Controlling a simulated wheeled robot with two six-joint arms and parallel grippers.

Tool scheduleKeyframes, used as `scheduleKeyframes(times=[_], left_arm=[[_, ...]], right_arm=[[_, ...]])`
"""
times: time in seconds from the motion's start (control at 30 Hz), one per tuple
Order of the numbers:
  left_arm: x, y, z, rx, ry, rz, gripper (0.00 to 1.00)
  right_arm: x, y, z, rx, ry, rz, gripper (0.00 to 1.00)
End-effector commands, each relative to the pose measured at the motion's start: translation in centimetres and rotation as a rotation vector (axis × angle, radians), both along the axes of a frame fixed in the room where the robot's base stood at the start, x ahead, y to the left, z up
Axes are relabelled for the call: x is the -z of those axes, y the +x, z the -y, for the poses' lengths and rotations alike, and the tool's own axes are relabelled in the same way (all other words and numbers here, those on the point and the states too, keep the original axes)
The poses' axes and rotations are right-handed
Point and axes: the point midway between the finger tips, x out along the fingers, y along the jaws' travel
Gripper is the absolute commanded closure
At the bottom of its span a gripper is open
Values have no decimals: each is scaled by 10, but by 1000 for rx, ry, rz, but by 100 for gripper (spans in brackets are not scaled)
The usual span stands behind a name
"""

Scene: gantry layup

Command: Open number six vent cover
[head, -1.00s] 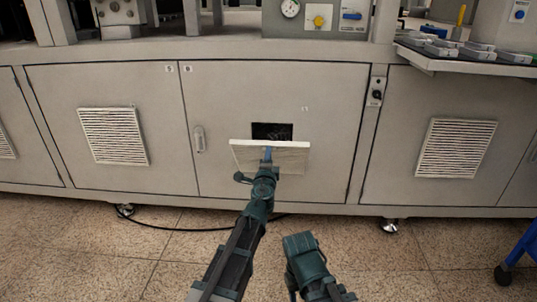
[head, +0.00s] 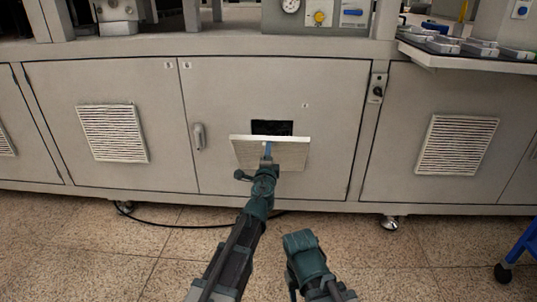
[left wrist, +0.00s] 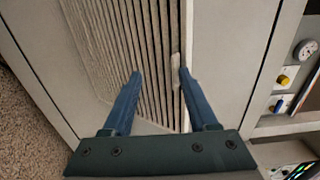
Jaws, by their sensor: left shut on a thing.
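The number six vent cover (head: 293,154) is a pale slatted panel on the cabinet door marked 6. Its top edge is tilted out from the door, and part of a dark opening (head: 271,127) shows above it. My left gripper (head: 267,153) is at the cover's front, shut on it. In the left wrist view its two fingers (left wrist: 159,74) lie across the slatted cover (left wrist: 110,45), one by a small pale tab (left wrist: 176,68) near the cover's edge. The exact grip is hard to see. My right arm shows at the bottom, but its gripper is not visible.
A closed vent cover (head: 113,133) is on the door to the left, another (head: 457,145) to the right. A door handle (head: 199,137) stands left of the tilted cover. A shelf (head: 470,62) juts out upper right. A blue stand (head: 522,250) is at the right edge.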

Motion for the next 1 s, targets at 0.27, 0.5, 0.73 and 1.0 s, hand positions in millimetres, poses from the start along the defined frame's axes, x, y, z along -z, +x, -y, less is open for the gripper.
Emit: scheduleKeyframes(times=[0.27,0.5,0.73,1.0], left_arm=[[0,-6,1,2,0,0,64],[0,-40,0,2,0,0,64],[-1,-92,-1,2,0,1,64],[-1,-136,0,1,0,2,64]], right_arm=[[0,0,0,0,0,0,50],[0,0,0,0,0,0,50],[-1,0,0,0,0,0,50],[-1,0,0,0,0,0,50]])
